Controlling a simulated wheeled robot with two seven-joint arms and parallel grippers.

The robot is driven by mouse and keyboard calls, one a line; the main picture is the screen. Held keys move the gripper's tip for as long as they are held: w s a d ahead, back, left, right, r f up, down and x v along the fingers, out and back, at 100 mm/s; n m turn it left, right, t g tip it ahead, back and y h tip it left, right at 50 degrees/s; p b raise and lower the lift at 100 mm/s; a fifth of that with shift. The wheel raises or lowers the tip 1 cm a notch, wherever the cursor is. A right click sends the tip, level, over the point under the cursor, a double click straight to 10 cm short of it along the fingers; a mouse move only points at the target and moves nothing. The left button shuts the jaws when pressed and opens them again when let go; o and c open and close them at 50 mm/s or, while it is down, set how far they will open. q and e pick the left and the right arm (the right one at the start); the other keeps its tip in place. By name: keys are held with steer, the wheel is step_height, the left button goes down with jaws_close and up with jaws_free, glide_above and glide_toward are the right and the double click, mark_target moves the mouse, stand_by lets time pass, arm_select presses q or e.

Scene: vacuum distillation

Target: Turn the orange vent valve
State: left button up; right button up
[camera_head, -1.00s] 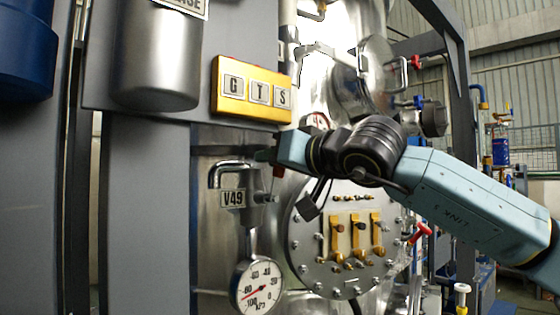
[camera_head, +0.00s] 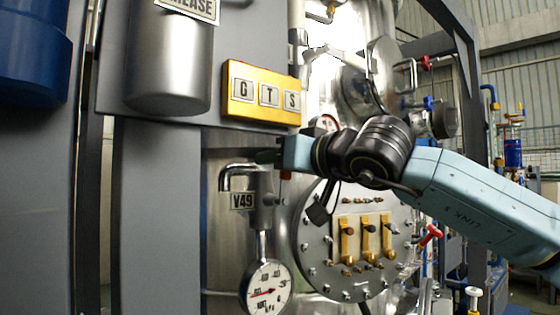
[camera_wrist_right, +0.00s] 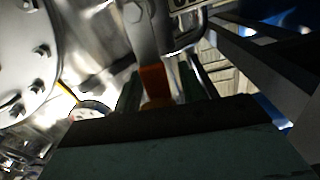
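The orange vent valve shows as an orange handle (camera_wrist_right: 154,82) in the right wrist view, between the two dark green fingers of my right gripper (camera_wrist_right: 158,90). The fingers look open, one on each side of the handle; whether either touches it I cannot tell. In the head view only a small orange-red bit of the valve (camera_head: 286,175) shows below my right gripper (camera_head: 266,156), to the right of the V49 plate (camera_head: 242,200). The gripper hides the rest of the handle. My left gripper is in neither view.
A round pressure gauge (camera_head: 266,288) hangs below the V49 pipe. A yellow box with G, T, S plates (camera_head: 262,93) sits just above my gripper. A bolted round flange (camera_head: 318,245) with brass fittings is below my arm. A metal cylinder (camera_head: 168,60) is upper left.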

steer(key=b+v, duration=0.4)
steer(key=v, duration=0.9)
steer(key=shift+d, duration=0.15)
